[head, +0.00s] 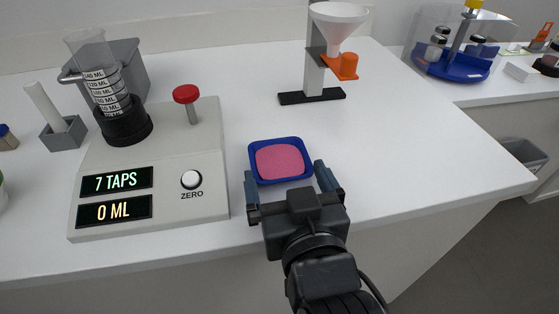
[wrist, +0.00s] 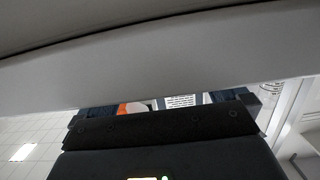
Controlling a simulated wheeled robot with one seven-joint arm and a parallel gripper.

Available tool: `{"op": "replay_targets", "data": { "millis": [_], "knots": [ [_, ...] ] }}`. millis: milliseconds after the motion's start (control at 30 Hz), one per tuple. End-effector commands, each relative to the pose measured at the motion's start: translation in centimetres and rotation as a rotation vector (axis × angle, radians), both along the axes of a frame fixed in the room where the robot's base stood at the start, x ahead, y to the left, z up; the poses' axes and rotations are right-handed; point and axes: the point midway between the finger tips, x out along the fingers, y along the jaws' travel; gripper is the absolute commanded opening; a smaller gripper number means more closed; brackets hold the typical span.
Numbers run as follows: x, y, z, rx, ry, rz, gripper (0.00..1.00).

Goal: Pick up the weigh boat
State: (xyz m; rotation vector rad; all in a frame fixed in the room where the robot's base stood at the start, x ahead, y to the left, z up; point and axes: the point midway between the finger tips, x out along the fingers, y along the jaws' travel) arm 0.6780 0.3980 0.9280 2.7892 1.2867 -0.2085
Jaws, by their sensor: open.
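The weigh boat (head: 253,167) is a shallow blue square dish with rounded corners, filled with flat pink material. In the head view it lies near the front edge of the white counter. My gripper (head: 285,170) is open, its two fingers pointing away from me, one at each side of the boat's near part. I cannot tell whether the fingers touch it or how high they are. In the wrist view, a pale grey slab cuts across the top and hides most of the scene. The boat cannot be made out there.
A grey device (head: 150,180) reading "7 TAPS" and "0 ML" stands left of the boat, with a graduated cylinder (head: 100,75) and red knob (head: 186,94). Behind is a stand with a white funnel (head: 340,22). The counter edge is close in front; free surface lies right.

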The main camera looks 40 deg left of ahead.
Motion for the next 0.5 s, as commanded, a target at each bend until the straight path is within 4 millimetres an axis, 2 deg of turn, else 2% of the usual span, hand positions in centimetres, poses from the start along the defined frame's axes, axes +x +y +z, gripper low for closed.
{"op": "replay_targets", "data": {
  "millis": [200,500],
  "knots": [
    [1.8,2.4,-0.5,0.0,0.0,0.0,1.0],
    [2.3,2.8,-0.6,0.0,0.0,-0.001,1.0]
  ]
}}
